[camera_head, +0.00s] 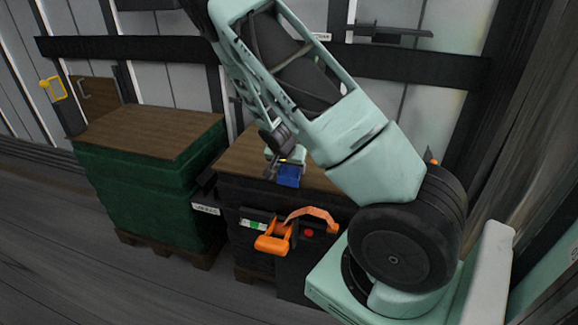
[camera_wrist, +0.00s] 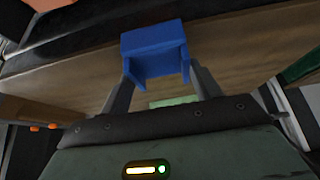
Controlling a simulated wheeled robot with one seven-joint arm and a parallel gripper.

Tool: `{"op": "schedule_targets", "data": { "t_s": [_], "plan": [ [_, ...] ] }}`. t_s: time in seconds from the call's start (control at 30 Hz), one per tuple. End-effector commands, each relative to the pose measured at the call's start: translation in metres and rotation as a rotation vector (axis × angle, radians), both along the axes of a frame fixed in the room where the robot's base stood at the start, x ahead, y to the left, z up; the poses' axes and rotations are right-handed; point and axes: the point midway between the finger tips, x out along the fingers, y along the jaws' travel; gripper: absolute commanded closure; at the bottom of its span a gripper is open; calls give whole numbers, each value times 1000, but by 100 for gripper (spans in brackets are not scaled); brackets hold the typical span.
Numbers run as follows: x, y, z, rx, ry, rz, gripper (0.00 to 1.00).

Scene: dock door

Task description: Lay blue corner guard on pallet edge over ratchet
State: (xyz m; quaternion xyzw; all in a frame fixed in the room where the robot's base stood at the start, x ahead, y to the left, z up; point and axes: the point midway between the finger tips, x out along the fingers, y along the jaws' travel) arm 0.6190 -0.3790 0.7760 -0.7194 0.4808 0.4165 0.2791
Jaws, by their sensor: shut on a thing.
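The blue corner guard (camera_head: 289,176) is held in my gripper (camera_head: 283,160), over the front part of the wooden top of the dark pallet load (camera_head: 238,160). In the wrist view the guard (camera_wrist: 153,45) sits between the two fingertips (camera_wrist: 157,75), its open side facing the camera. I cannot tell whether it touches the pallet edge. The orange ratchet (camera_head: 272,240) hangs on the front face of the load, below the guard. An orange strap (camera_head: 312,214) runs from near it to the right.
A green wrapped pallet load (camera_head: 140,195) with a wooden top stands to the left. A white label (camera_head: 206,209) is on a dark bar between the loads. A dark rail (camera_head: 150,50) crosses the wall behind. The floor (camera_head: 60,260) at front left is clear.

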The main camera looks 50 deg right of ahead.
Motion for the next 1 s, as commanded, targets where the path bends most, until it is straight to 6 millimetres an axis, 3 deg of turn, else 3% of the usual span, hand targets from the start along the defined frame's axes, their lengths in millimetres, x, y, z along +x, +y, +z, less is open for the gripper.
{"op": "schedule_targets", "data": {
  "t_s": [0.17, 0.2, 0.27, 0.67, 0.87, 1.0],
  "plan": [
    [0, 0, -3, 0, 0, -1, 60],
    [0, 0, -3, 0, 0, -1, 29],
    [0, 0, -3, 0, 0, -1, 15],
    [0, 0, 7, -1, 0, 1, 15],
    [-4, 14, 35, 1, -5, 1, 15],
    [-10, 29, 64, 0, -6, 3, 15]
  ]
}}
